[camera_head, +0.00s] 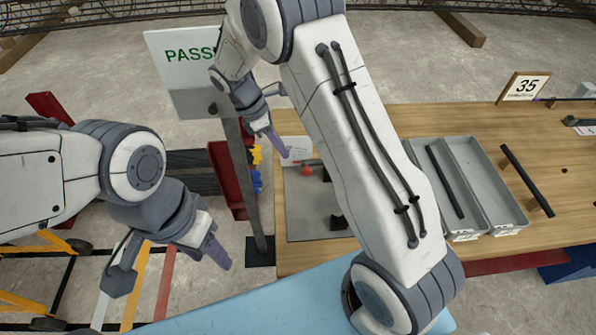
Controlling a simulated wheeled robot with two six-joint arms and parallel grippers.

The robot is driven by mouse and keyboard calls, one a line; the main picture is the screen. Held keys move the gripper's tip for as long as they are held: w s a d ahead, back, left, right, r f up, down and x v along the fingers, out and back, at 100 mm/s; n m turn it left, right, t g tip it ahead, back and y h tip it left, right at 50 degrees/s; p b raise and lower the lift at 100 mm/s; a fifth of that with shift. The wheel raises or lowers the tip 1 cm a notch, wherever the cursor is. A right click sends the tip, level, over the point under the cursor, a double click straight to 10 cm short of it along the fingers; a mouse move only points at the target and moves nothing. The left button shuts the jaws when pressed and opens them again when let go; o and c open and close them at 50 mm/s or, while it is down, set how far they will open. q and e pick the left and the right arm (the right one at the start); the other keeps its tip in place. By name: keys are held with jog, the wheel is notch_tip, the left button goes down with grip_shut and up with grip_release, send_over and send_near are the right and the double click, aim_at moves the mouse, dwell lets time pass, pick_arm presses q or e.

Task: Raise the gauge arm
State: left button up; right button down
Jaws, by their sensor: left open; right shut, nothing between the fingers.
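I cannot tell which part is the gauge arm; my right arm crosses the middle of the view and hides much of the bench. A grey plate (305,215) on the bench's left end carries a small red part (307,171) and black parts (338,222), partly hidden by that arm. My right gripper (277,147) is shut and empty, pointing down by a white card (298,151) at the plate's far edge; contact cannot be told. My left gripper (168,266) is open and empty at lower left, left of the grey post and apart from the bench.
A grey post (240,170) stands at the bench's left edge, near a sign reading "PASS" (182,58). Grey trays (480,185), one holding a dark bar (445,182), and another dark bar (527,180) lie right. A "35" sign (523,87) stands behind.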

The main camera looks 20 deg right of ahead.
jog(key=p+x, duration=0.1)
jog(key=x, duration=0.9)
jog(key=shift+a+r, duration=0.1)
dwell(0.3)
